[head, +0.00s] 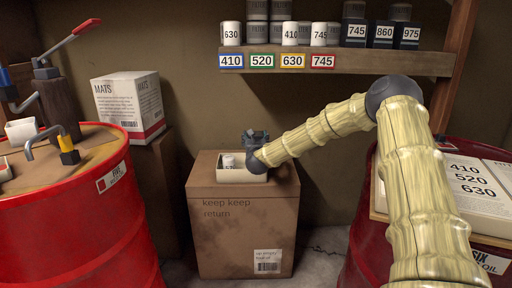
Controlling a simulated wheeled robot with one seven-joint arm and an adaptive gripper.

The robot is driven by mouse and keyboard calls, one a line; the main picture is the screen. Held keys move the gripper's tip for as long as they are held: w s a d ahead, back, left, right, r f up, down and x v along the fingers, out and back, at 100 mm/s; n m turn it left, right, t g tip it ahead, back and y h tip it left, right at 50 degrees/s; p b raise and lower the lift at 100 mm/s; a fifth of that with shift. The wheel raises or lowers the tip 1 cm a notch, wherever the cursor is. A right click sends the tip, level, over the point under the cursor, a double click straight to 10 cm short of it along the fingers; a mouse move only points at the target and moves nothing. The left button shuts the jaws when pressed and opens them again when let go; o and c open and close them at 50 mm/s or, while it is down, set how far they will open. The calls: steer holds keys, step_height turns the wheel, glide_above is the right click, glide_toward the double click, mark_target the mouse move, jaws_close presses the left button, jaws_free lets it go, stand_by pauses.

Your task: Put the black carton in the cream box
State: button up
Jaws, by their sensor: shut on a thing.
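The cream box (243,176) is a small open tray on top of a brown cardboard carton, in the middle of the head view. A white tin (228,161) with a dark label stands inside it at the left. My gripper (254,137) is dark grey and is at the right rear of the cream box, close above it. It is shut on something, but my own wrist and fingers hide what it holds. I cannot make out the black carton at the gripper. Several dark block-like packs, such as one marked 860 (383,34), stand on the shelf.
The brown carton (243,235) stands between a red drum (85,225) at left and another red drum (362,215) at right. A white MATS box (128,105) is behind the left drum. A wooden shelf (400,62) with tins and number tags hangs above.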

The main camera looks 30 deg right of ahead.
steer(key=shift+w+d+f, duration=0.1)
steer(key=shift+d+f, duration=0.1)
steer(key=shift+d, duration=0.05)
steer(key=shift+f+b, duration=0.3)
steer(key=shift+f, duration=1.3)
steer(key=shift+f+b, duration=0.25)
steer(key=shift+b, duration=0.15)
steer(key=shift+f+b, duration=0.35)
steer(key=shift+b, duration=0.1)
steer(key=o, duration=1.3)
steer(key=shift+o, duration=0.2)
